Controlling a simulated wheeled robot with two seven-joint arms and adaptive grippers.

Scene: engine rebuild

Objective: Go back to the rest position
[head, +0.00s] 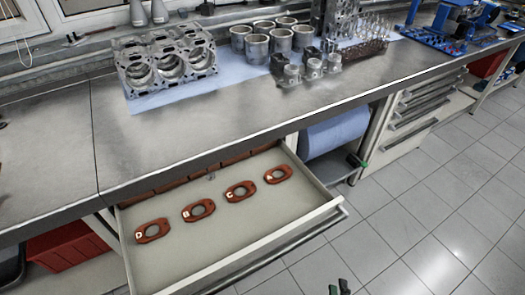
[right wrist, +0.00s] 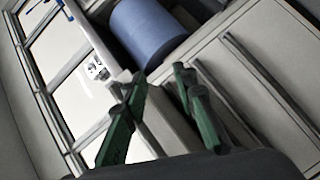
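My right gripper (head: 339,288) shows only as green fingertips at the bottom edge of the head view, over the tiled floor in front of the open drawer (head: 245,245). In the right wrist view, the green fingers of my right gripper (right wrist: 160,120) stand apart with nothing held between them. The drawer holds a row of reddish-brown parts marked D (head: 153,231), B (head: 198,210), C (head: 240,191) and A (head: 278,174). They lie flat and apart from the right gripper. My left gripper is not in view.
The grey workbench (head: 190,125) carries an engine block (head: 165,62), cylinder liners (head: 257,46) and pistons (head: 291,75). A blue roll (head: 335,132) sits beneath it, also in the right wrist view (right wrist: 148,32). The drawer juts out over the floor. Tiled floor (head: 415,235) is clear at right.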

